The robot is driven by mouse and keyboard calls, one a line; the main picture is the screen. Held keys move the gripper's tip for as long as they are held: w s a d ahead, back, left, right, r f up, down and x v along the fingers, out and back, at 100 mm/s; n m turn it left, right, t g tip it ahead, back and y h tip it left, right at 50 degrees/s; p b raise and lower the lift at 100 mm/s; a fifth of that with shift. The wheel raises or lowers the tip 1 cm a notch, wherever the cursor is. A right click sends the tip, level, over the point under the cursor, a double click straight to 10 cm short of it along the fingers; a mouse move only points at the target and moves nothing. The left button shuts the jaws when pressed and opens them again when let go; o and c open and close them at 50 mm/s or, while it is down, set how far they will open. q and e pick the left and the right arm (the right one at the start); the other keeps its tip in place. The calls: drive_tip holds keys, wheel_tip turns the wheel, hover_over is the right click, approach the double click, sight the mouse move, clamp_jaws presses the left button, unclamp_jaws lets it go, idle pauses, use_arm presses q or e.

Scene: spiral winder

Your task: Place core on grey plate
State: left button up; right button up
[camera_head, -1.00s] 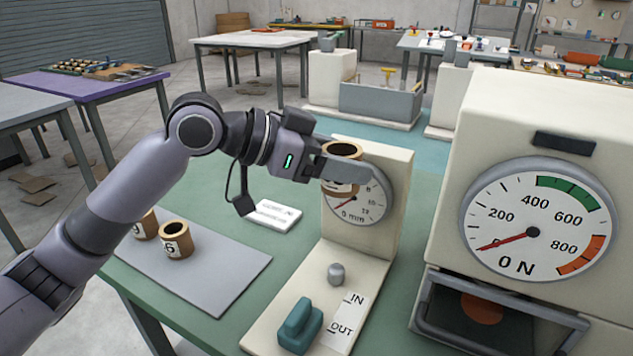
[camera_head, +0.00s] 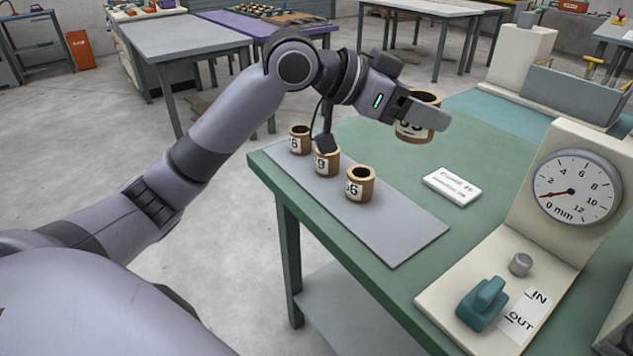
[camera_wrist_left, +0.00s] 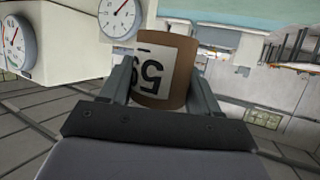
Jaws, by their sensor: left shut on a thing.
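My left gripper (camera_head: 420,114) is shut on a brown cardboard core (camera_head: 413,131) with a white number label. It holds the core upright above the green table, behind and right of the grey plate. In the left wrist view the core (camera_wrist_left: 182,72) sits between the two fingers, its label upside down. The flat grey plate (camera_head: 395,235) lies at the table's left edge. Three cores stand on it in a row: the near one (camera_head: 360,186), the middle one (camera_head: 327,164) and the far one (camera_head: 299,141). The plate's front right part is bare. My right gripper is not in view.
A white card (camera_head: 452,186) lies right of the plate. A cream gauge stand (camera_head: 535,215) with a round dial (camera_head: 577,187), teal lever (camera_head: 482,303) and small knob (camera_head: 520,264) stands at the right. A purple table (camera_head: 262,28) is behind.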

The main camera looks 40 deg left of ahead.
use_arm(q)
drive_tip(key=shift+s+a+f, duration=0.15)
drive_tip(key=shift+a, duration=0.45)
drive_tip(key=shift+s+a+f, duration=0.1)
drive_tip(key=shift+a, duration=0.5)
drive_tip(key=b, duration=0.2)
hover_over(381, 228)
drive_tip(key=shift+n+t+y, duration=0.3)
wheel_tip(381, 228, down, 15)
drive_tip(key=shift+r, duration=0.2)
drive_tip(key=shift+f, duration=2.45)
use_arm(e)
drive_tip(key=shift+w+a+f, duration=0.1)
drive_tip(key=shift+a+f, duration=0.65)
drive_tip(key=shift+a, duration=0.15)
use_arm(q)
drive_tip(key=shift+f+b, duration=0.2)
drive_tip(key=shift+b, duration=0.1)
drive_tip(key=o, duration=1)
drive_tip(key=shift+o, duration=0.2)
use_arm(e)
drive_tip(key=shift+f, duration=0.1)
